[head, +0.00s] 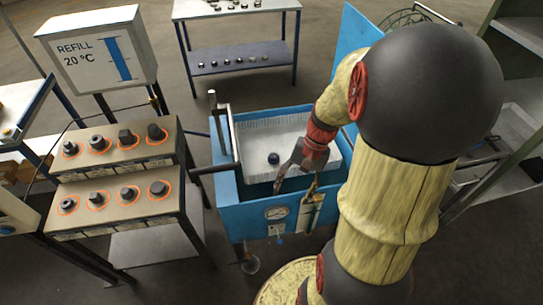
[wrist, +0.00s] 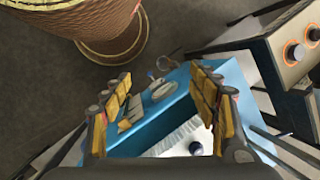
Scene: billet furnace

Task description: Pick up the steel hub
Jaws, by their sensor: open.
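A small dark round piece (head: 273,158) sits on the white perforated tray (head: 255,135) inside the blue tank (head: 232,214). It also shows low in the wrist view (wrist: 196,148). I cannot tell for sure whether it is the steel hub; similar dark parts stand on the rack at left, such as a flanged one (head: 97,144). My gripper (head: 295,187) is over the tank's front part, right of and nearer than the round piece. Its two fingers stand apart and empty in the wrist view (wrist: 161,78).
A two-step rack (head: 120,168) with several dark parts in orange rings stands left of the tank. A sign (head: 98,48) reads "REFILL 20 °C". A table (head: 235,8) with small parts is behind. The tank's walls, handle bar and raised blue panel (head: 356,42) surround the tray.

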